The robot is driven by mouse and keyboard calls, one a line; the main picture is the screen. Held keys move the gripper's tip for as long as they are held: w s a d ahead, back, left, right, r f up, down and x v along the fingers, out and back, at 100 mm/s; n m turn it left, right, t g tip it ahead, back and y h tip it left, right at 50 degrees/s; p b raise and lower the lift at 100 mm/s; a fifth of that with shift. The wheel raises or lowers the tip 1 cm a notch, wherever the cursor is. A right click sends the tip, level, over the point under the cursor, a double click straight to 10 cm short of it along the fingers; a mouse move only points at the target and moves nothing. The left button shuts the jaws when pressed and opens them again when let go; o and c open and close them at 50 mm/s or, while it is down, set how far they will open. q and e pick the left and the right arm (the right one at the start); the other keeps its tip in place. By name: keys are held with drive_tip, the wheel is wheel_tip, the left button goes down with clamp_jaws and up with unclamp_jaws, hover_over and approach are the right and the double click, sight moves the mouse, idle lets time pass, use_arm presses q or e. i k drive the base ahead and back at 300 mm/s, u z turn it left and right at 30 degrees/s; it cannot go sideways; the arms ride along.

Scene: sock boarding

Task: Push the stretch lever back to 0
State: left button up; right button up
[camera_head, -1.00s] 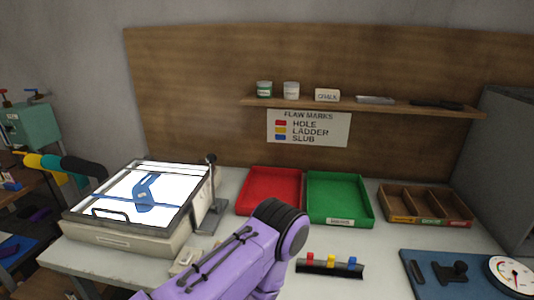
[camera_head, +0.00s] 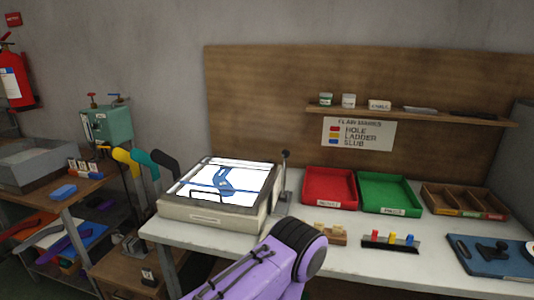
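The stretch lever (camera_head: 285,170) is a thin dark post with a dark round knob, standing nearly upright at the right side of a light box (camera_head: 222,215). A blue sock (camera_head: 224,181) lies on the box's glowing white top, with thin blue lines across it. I cannot read any lever scale or 0 mark from here. One of my purple arm links crosses the bottom middle of the view, in front of the bench and below the lever. Neither of my grippers is in view, so I cannot tell what they hold.
A red tray (camera_head: 353,203), a green tray (camera_head: 388,209) and a wooden divided box (camera_head: 427,197) stand right of the lever. A black rack (camera_head: 391,248) with coloured pegs is at the front. Colourful sock forms (camera_head: 143,156) stick up left of the light box.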

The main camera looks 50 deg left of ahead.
sight(285, 154)
drive_tip(key=u, duration=1.6)
